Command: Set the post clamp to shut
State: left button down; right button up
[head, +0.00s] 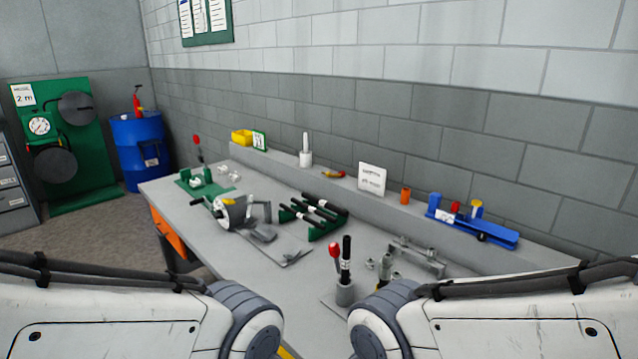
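I cannot tell for sure which fitting is the post clamp. A short grey post (344,293) stands near the front of the grey bench (285,318), between my two arms. A black upright handle (346,258) and a red-knobbed lever (335,251) rise from it. Another red-knobbed lever (197,141) stands upright on a green plate (190,188) at the bench's far left end. From here I cannot tell whether either is open or shut. Only links of my two arms show along the bottom; neither gripper is in view.
A motor-like grey device (233,211), black-handled tools in a green rack (322,229) and a grey metal fixture (418,256) occupy the bench. A blue tool (475,228) and a white card (372,179) sit on the back ledge. A blue drum (138,150) stands beyond.

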aim_at(334, 249)
jog(key=u, duration=1.45)
jog(key=i, duration=2.3)
jog(key=z, duration=2.25)
